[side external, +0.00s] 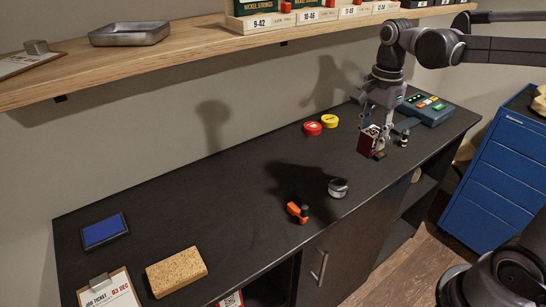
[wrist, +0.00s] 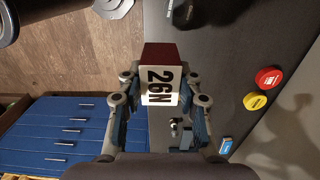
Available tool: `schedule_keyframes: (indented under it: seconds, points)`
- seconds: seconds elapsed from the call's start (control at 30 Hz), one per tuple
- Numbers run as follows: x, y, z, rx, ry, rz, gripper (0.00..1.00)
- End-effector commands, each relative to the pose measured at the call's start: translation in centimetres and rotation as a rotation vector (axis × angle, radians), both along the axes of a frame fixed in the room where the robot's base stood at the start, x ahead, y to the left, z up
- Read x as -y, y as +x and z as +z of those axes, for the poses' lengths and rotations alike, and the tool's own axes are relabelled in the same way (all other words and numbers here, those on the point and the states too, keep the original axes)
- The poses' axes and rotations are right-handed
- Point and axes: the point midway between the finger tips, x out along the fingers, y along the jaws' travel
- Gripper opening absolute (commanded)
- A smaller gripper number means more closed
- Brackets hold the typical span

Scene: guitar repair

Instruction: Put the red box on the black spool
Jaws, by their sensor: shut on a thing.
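The red box (side external: 367,141) is between the fingers of my gripper (side external: 377,131), over the right part of the bench. In the wrist view the box (wrist: 161,53) shows a dark red side and a white face marked 26N. My gripper (wrist: 160,88) is shut on it, one finger on each side. I cannot tell how far the box is above the bench. A round dark thing with a pale top (side external: 338,188), probably the black spool, stands near the front edge, left of the box. It seems to show partly at the wrist view's top edge (wrist: 183,13).
A red disc (side external: 312,128) and a yellow disc (side external: 329,121) lie behind. An orange item (side external: 297,212) lies left of the dark round thing. A small black-and-silver part (side external: 404,139) and a grey device (side external: 426,108) are at right. A shelf (side external: 200,55) overhangs the back.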

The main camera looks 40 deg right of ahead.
Motion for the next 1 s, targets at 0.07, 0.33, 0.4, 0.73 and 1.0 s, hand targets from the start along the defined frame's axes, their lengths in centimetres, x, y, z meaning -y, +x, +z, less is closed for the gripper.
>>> schedule_keyframes:
  seconds: [0.07, 0.33, 0.4, 0.73, 1.0]
  points:
    - [2.1, -1.1, 0.3, 0.000, 0.000, -0.007, 0.00]
    - [4.8, -3.0, 0.5, 0.000, 0.000, 0.003, 0.00]
    - [4.4, -2.7, 0.2, 0.000, 0.000, 0.006, 0.00]
    - [-0.7, 0.8, -3.5, 0.000, 0.000, 0.010, 0.00]
    - [-4.1, 3.1, -6.0, 0.000, 0.000, 0.006, 0.00]
